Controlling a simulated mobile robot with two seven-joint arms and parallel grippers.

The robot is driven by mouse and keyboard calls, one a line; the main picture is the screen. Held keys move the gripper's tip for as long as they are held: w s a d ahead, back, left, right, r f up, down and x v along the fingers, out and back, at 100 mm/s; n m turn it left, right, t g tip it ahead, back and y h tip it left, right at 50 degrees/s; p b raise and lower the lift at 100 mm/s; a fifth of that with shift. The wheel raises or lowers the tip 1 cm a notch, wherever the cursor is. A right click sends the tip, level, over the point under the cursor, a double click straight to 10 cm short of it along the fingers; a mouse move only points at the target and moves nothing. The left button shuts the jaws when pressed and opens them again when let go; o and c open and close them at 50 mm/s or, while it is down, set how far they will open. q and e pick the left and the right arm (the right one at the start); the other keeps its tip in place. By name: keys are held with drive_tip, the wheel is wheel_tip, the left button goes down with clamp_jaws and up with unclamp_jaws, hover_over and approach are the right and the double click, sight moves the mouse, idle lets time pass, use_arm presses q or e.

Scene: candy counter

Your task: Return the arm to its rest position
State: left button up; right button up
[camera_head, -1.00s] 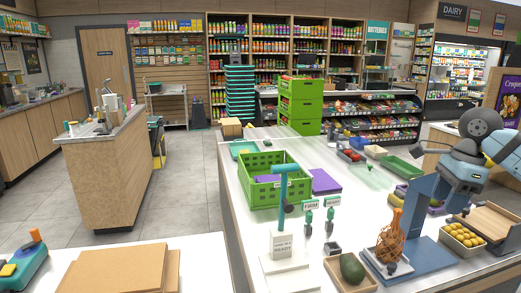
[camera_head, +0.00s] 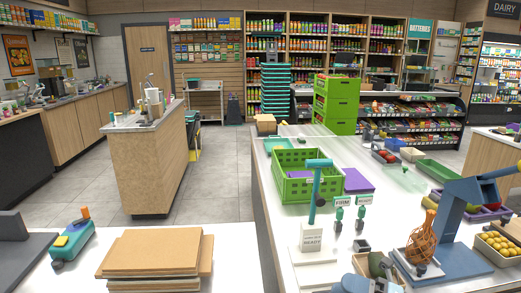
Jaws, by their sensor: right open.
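My right gripper (camera_head: 374,284) shows only in part at the bottom edge, right of centre, in front of a small wooden tray (camera_head: 398,284). It is open, and I see nothing held in it. Most of its arm is below the picture. A dark green avocado in that tray is partly hidden. My left gripper is not in view.
A white counter holds a green crate (camera_head: 294,187), a teal post with a "READY" sign (camera_head: 311,238), an orange net bag (camera_head: 420,246) by a blue stand (camera_head: 457,259) and a box of yellow fruit (camera_head: 499,244). Cardboard sheets (camera_head: 157,258) lie on the left table.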

drive_tip(key=s+f+m+t+h, duration=0.1)
drive_tip(key=s+f+m+h, duration=0.4)
drive_tip(key=f+m, duration=0.5)
drive_tip(key=s+d+f+m+t+h, duration=0.1)
drive_tip(key=s+f+m+t+h, duration=0.1)
drive_tip(key=s+f+m+h, duration=0.75)
drive_tip(key=s+f+m+t+h, duration=0.15)
drive_tip(key=f+m, duration=0.55)
drive_tip(key=m, duration=0.7)
use_arm(q)
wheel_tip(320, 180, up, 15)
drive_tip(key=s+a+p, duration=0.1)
drive_tip(key=p, duration=1.7)
drive_tip(key=shift+p, duration=0.3)
use_arm(e)
wheel_tip(320, 180, up, 14)
drive_tip(key=s+d, duration=0.1)
drive_tip(key=s, duration=0.1)
drive_tip(key=shift+s+h, duration=0.25)
drive_tip(key=shift+h, duration=0.15)
drive_tip(key=shift+g, duration=0.25)
